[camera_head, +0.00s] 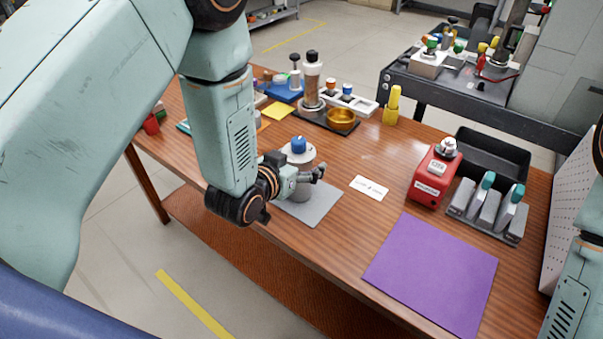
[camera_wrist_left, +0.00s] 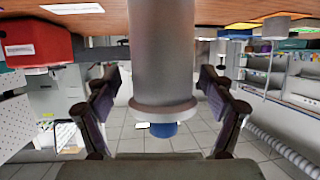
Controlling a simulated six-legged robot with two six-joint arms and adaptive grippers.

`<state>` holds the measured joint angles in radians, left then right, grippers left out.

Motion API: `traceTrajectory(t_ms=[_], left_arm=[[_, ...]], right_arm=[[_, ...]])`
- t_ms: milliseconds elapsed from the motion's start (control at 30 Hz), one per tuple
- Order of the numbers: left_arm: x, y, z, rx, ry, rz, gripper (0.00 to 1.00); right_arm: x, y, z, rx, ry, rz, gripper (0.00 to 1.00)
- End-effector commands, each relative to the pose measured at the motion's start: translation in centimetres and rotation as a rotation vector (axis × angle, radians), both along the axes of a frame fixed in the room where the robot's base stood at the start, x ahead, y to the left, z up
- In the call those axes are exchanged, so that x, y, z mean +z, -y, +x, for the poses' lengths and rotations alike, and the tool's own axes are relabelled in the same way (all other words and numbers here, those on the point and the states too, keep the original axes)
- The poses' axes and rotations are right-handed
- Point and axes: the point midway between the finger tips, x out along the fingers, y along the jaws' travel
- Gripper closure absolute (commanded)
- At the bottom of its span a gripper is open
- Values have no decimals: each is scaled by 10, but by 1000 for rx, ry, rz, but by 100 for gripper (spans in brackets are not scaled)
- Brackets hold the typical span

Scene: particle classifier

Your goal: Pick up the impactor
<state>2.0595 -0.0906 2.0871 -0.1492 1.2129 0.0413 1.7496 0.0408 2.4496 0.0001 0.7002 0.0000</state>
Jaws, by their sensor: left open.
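The impactor, which I take to be the grey cylinder with a wide pale top (camera_head: 301,154) and a blue knob, stands upright on a grey mat (camera_head: 322,208). My left gripper (camera_head: 306,177) is at its side in the head view, partly covering its body. In the left wrist view, which is upside down, the impactor (camera_wrist_left: 162,55) fills the middle between the two open fingers (camera_wrist_left: 160,85). Gaps show on both sides, so the fingers appear apart from it. The wide rim and blue knob (camera_wrist_left: 163,130) lie toward the camera's lower side. My right gripper is out of view.
A white label card (camera_head: 369,188), a red device (camera_head: 433,177) and a grey rack (camera_head: 490,212) stand to the right. A purple mat (camera_head: 433,270) lies empty at the front right. Behind are a bottle (camera_head: 312,80), a gold bowl (camera_head: 342,120) and a yellow object (camera_head: 392,107).

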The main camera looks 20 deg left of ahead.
Motion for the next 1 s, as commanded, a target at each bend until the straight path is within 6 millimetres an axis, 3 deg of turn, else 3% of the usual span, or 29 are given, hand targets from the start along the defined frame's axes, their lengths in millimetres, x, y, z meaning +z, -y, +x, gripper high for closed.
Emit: traceTrajectory(t_ms=[300,1000], left_arm=[[-1,2,6,0,0,1,19],[-1,2,6,0,2,0,78]], right_arm=[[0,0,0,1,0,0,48],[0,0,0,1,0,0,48]])
